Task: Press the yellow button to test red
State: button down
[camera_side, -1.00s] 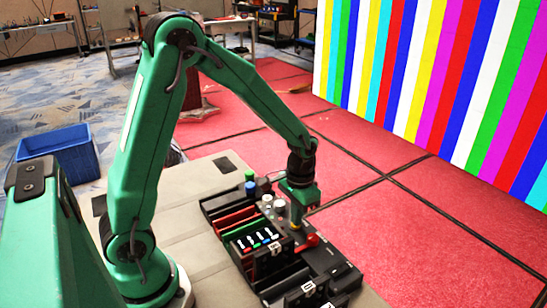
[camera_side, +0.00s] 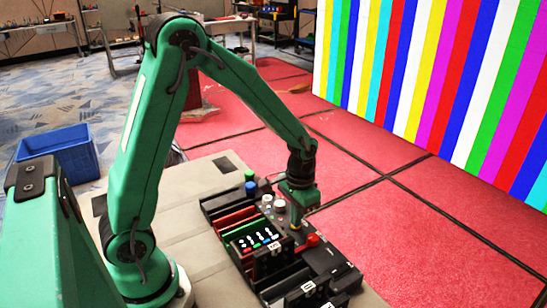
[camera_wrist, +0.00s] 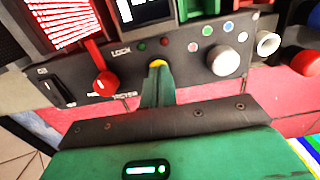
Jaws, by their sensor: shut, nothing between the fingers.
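The yellow button (camera_wrist: 157,63) shows as a small yellow edge on the black control panel (camera_wrist: 190,75) in the wrist view. My gripper (camera_wrist: 156,92) is shut with nothing in it, and its green fingers cover most of the button. The fingertips are at the button, but I cannot tell whether they touch or press it. In the side view my gripper (camera_side: 296,220) points down at the panel between the white knobs and a red knob. The video wall (camera_side: 440,90) shows vertical stripes of several colours, not plain red.
A red-handled selector (camera_wrist: 106,84) and a white knob (camera_wrist: 223,61) flank the fingers. A black lever switch (camera_wrist: 58,92) is at left. In the side view, green (camera_side: 249,175) and blue (camera_side: 250,188) caps stand behind. A blue bin (camera_side: 58,155) sits on the floor.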

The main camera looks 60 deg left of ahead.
notch_tip(320, 180, up, 13)
jog(key=shift+w+r, duration=0.15)
jog(key=shift+w, duration=0.25)
jog(key=shift+a, duration=0.1)
dwell(0.6)
jog(key=s+r+t, duration=0.3)
jog(key=s, duration=0.5)
jog(key=s+r+t, duration=0.3)
jog(key=s, duration=0.5)
jog(key=shift+r, duration=0.15)
dwell(2.8)
